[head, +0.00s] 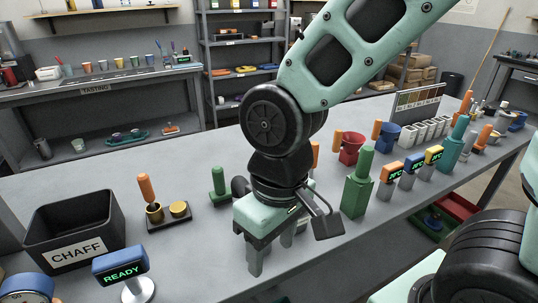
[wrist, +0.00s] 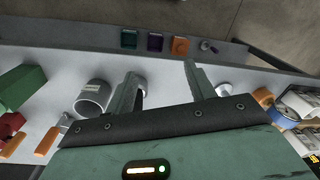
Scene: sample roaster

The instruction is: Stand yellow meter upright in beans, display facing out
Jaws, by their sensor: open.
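A yellow-topped meter (head: 434,154) with a lit green display stands at the right of the bench in the head view, in a row beside a blue-topped one (head: 414,163) and an orange-topped one (head: 390,171). Grey bodies or holders show below their heads; which I cannot tell. No beans can be made out clearly. My gripper (head: 270,250) is open and empty, pointing down over the front middle of the bench, well left of the yellow meter. In the wrist view, my gripper (wrist: 160,70) has its fingers apart, with a grey cylinder (wrist: 92,97) left of them.
A green block-shaped tool (head: 357,193) stands between my gripper and the meters. A black CHAFF bin (head: 75,230), a READY display (head: 122,266) and a brass cup with an orange handle (head: 154,213) are at left.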

